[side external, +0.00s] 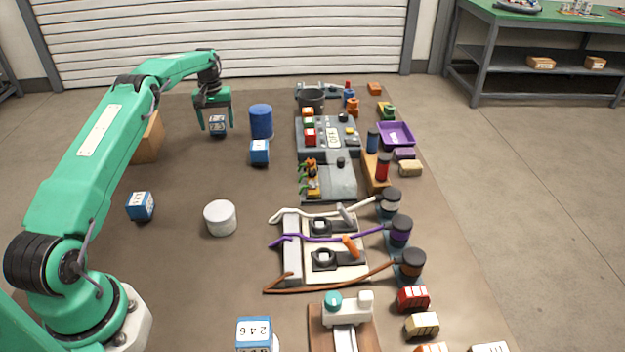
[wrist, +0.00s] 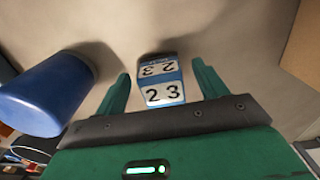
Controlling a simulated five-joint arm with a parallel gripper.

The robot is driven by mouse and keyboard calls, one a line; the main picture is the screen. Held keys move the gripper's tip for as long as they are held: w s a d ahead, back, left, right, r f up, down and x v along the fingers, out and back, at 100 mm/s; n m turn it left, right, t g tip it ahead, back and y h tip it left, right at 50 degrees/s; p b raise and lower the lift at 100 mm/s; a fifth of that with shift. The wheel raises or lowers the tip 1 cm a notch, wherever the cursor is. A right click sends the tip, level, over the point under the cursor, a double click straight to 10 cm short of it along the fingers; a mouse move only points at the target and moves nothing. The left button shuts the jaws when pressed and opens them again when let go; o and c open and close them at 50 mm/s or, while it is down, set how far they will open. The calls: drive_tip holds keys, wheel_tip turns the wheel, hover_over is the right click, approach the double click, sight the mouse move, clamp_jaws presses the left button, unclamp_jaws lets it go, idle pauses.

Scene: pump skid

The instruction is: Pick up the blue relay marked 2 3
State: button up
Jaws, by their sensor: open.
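The blue relay marked 2 3 (wrist: 162,94) has white label faces and stands between my gripper's two green fingers in the wrist view. In the side external view the relay (side external: 217,125) sits on the brown table at the far left. My gripper (side external: 217,122) is above and around it, fingers pointing down, one on each side. In the wrist view my gripper (wrist: 160,88) is open, with a gap visible between the relay and each finger. The finger tips partly hide the relay's sides in the side external view.
A blue cylinder (side external: 261,122) stands close on the right of the relay. Other blue relays (side external: 260,152), (side external: 140,206) and (side external: 254,333) stand apart. A tan block (side external: 149,138) is to the left. A white cylinder (side external: 220,218) and the grey panel (side external: 345,178) are nearer and right.

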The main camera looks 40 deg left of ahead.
drive_tip(key=shift+f, duration=1.25)
drive_tip(key=shift+r, duration=0.1)
drive_tip(key=c, duration=1.1)
drive_tip(key=shift+c, duration=0.2)
drive_tip(key=shift+r, duration=0.1)
drive_tip(key=shift+r, duration=1.8)
drive_tip(key=shift+d+r, duration=0.15)
drive_tip(key=shift+r, duration=0.1)
drive_tip(key=d+r, duration=0.6)
drive_tip(key=d, duration=0.5)
drive_tip(key=shift+w+d+r, duration=0.15)
drive_tip(key=shift+w+r, duration=0.1)
drive_tip(key=shift+r, duration=0.1)
